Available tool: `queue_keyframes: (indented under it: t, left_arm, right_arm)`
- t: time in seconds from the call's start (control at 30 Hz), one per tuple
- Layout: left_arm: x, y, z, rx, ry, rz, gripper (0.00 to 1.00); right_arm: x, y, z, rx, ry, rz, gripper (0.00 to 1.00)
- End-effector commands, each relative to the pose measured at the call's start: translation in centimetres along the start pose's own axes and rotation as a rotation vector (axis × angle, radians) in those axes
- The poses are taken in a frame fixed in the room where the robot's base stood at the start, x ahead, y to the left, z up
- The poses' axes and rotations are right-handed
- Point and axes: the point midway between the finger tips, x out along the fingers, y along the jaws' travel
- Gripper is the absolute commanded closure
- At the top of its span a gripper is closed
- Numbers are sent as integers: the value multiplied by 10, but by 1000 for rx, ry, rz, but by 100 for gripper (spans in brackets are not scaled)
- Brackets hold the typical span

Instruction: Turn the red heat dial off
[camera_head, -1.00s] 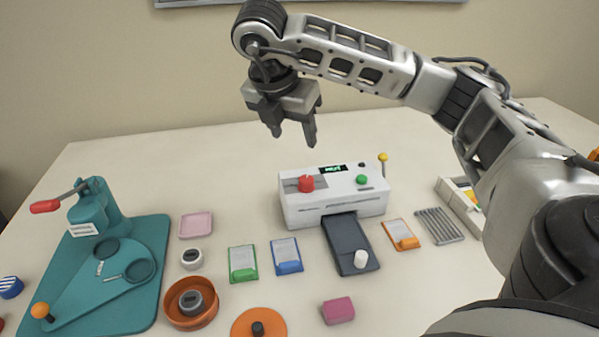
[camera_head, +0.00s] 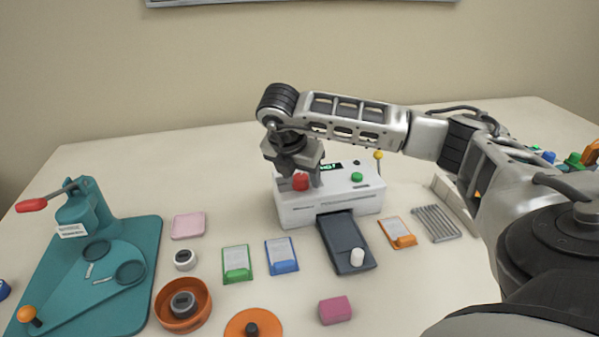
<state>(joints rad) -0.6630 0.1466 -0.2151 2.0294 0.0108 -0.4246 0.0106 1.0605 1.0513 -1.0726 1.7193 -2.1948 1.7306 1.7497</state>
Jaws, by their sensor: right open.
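The red heat dial (camera_head: 300,182) sits on the top left of the white laminator (camera_head: 300,213). The laminator also has a green button (camera_head: 357,177) and a small display (camera_head: 331,166) with green lettering, partly hidden by my gripper. My right gripper (camera_head: 301,178) points down over the laminator, its open fingers at the dial. One finger shows to the right of the dial; whether the fingers touch it I cannot tell. My left gripper is not in view.
A dark tray (camera_head: 335,232) with a white knob (camera_head: 357,257) extends from the laminator's front. A yellow-tipped lever (camera_head: 378,156) stands at its back right. Blue (camera_head: 282,268) and green (camera_head: 238,277) card holders lie in front. A teal press (camera_head: 60,290) stands left.

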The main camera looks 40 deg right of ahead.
Motion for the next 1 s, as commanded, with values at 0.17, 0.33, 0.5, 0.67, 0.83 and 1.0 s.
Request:
queue_keyframes:
  t: [0.17,0.33,0.5,0.67,0.83,1.0]
  left_arm:
    - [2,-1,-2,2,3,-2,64]
    - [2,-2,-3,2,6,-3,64]
    - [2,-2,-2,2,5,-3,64]
    - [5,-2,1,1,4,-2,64]
    - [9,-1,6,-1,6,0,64]
    - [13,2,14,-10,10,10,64]
  right_arm:
    - [0,0,0,0,0,-1,49]
    - [0,0,0,1,0,-1,90]
    - [0,0,0,-3,0,0,90]
    - [1,-1,0,-29,0,11,90]
    - [3,-1,-1,-103,0,43,90]
    - [4,-2,-1,-223,-1,93,90]
